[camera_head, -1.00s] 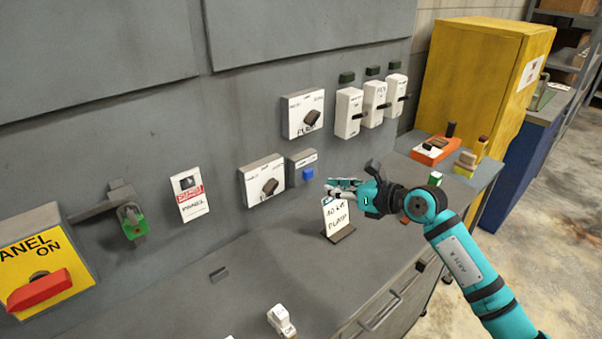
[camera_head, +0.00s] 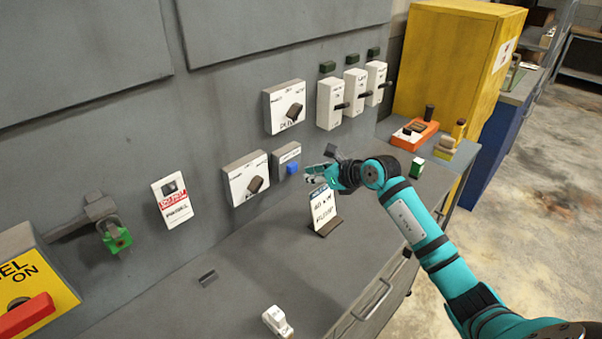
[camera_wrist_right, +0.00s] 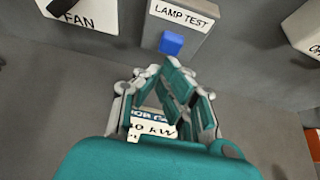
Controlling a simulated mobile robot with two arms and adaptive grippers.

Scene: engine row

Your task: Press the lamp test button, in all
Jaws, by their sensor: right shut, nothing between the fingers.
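The lamp test box is a small grey box (camera_head: 284,155) on the grey panel with a blue button (camera_head: 292,168) on its lower front. In the right wrist view the box reads LAMP TEST (camera_wrist_right: 183,14) and its blue button (camera_wrist_right: 171,43) sits just beyond my fingers. My right gripper (camera_head: 312,172) is shut and empty, a little right of the button in the head view. In the right wrist view the fingertips (camera_wrist_right: 160,72) are below the button, with a small gap that seems to separate them. My left gripper is not in view.
A white job card (camera_head: 322,209) stands on the bench just under my right gripper. A FAN switch box (camera_head: 246,178) is left of the lamp test box, and a PUMP switch box (camera_head: 285,107) is above. Several breaker switches (camera_head: 329,104) are up to the right. The bench front is mostly clear.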

